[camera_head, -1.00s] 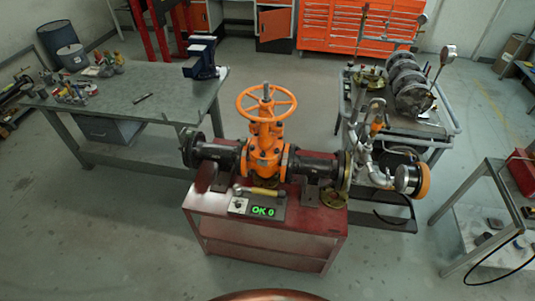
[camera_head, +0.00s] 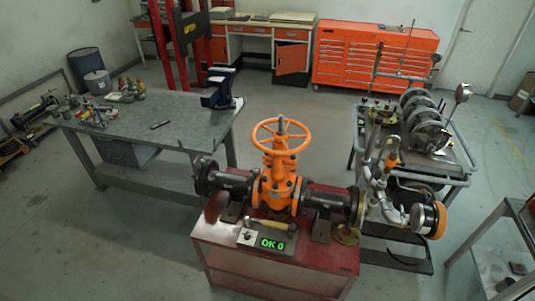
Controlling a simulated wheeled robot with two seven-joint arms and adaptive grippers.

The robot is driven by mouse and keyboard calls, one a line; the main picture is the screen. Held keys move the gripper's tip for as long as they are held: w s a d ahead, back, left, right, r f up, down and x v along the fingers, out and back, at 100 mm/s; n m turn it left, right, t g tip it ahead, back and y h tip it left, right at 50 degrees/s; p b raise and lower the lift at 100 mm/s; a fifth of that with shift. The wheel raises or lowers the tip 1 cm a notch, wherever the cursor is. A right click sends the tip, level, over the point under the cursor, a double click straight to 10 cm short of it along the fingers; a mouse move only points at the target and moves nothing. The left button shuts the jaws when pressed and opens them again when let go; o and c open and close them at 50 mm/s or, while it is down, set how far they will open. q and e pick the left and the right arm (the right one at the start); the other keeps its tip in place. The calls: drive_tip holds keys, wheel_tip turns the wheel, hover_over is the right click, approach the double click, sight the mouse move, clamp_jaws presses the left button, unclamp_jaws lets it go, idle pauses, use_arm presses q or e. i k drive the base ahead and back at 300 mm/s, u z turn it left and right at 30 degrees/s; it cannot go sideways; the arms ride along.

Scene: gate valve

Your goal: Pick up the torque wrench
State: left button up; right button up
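No gripper of mine is in view. A bar-shaped tool with a yellow handle (camera_head: 272,226) lies on the red cart (camera_head: 318,258), in front of the gate valve and by a box with a green "OK 0" display (camera_head: 270,244). A small dark tool (camera_head: 160,125) lies alone on the grey workbench (camera_head: 125,132) at left. Both are too small here to tell for sure which is the torque wrench. The gate valve (camera_head: 274,192), with its orange body and handwheel, stands upright on the red cart between black pipe flanges.
A blue vise (camera_head: 218,90) sits at the workbench's right corner. Several bottles and small items crowd its left end. A grey trolley with flanges and pipework (camera_head: 425,128) stands right of the red cart. Another table (camera_head: 505,235) is at far right. Open floor (camera_head: 110,240) lies at front left.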

sight(249, 218)
drive_tip(key=u, duration=0.15)
drive_tip(key=k, duration=0.9)
drive_tip(key=u, duration=1.7)
drive_tip(key=i, duration=1.6)
drive_tip(key=z, duration=0.5)
drive_tip(key=i, duration=0.8)
drive_tip(key=z, duration=1.45)
drive_tip(key=i, duration=0.6)
drive_tip(key=z, duration=0.55)
